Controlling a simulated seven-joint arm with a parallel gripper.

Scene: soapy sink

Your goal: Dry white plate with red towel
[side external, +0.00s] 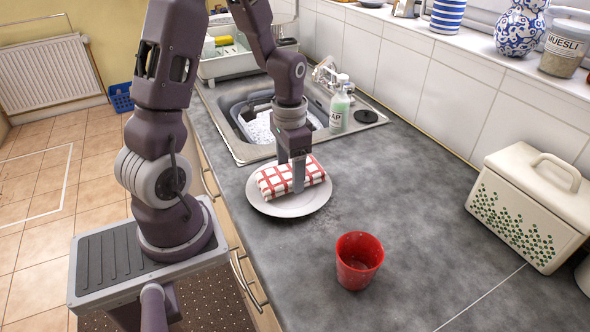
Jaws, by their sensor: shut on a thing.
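A white plate (312,205) lies flat on the grey countertop just in front of the sink. A folded towel (313,172), white with red checked lines, lies on top of the plate and covers its middle. My gripper (298,184) points down from above and is shut on the towel near its middle. The towel appears to rest against the plate's surface. The far finger and part of the plate are hidden behind the towel and gripper.
A red cup (358,261) stands to the front right of the plate. The sink (250,148) and a soap bottle (340,107) are behind it. A cream bread bin (532,203) stands at right. Counter between plate and bin is clear.

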